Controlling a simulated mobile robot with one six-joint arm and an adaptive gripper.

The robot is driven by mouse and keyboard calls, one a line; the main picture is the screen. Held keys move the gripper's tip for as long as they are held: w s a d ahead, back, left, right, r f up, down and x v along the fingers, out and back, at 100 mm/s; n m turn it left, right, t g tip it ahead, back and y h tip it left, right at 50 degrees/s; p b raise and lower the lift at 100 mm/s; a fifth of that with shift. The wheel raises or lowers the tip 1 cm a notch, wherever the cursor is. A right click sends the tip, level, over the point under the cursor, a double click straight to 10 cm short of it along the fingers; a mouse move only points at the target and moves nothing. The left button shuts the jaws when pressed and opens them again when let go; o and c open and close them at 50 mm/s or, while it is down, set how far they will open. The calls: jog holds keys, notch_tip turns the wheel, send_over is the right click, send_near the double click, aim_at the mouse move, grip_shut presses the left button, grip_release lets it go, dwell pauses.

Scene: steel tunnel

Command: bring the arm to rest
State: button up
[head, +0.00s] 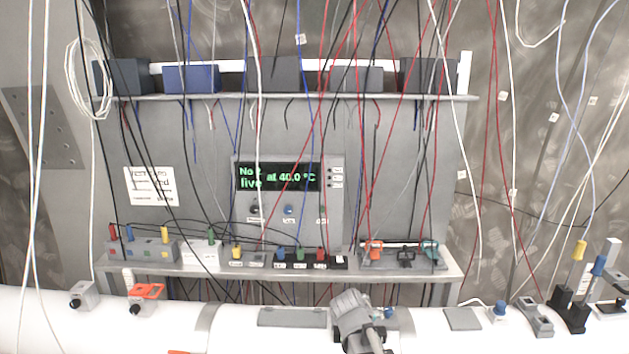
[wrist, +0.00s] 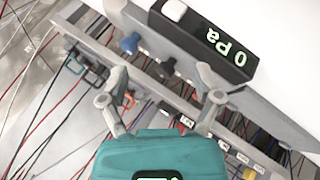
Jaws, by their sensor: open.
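My gripper (wrist: 160,76) shows in the wrist view with its two grey fingers spread wide apart. Nothing is between the fingertips. In the head view, a grey part of my arm (head: 355,320) stands at the bottom centre, in front of the white pipe; the fingers are hard to make out there. A teal body (wrist: 160,158) with a small green-lit display fills the bottom of the wrist view, behind the fingers; I cannot tell whether it belongs to my gripper.
A black "0 Pa" display (wrist: 205,38) and a blue knob (wrist: 130,43) lie beyond the fingers. A shelf (head: 290,270) with coloured sockets and clips runs behind the white pipe (head: 260,335). Many cables hang across the view. A lit panel (head: 280,177) stands behind.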

jog(key=s+d+f+m+g+y, duration=0.1)
jog(key=s+f+m+g+y, duration=0.35)
jog(key=s, duration=0.85)
notch_tip(320, 180, down, 14)
jog(key=s+g+b, duration=0.1)
jog(key=s+b, duration=0.1)
jog(key=b, duration=1.2)
jog(key=shift+s+d, duration=0.2)
jog(key=shift+d, duration=0.05)
jog(key=shift+r+n+g+y, duration=0.15)
jog(key=shift+n+g+y, duration=0.1)
dwell(1.7)
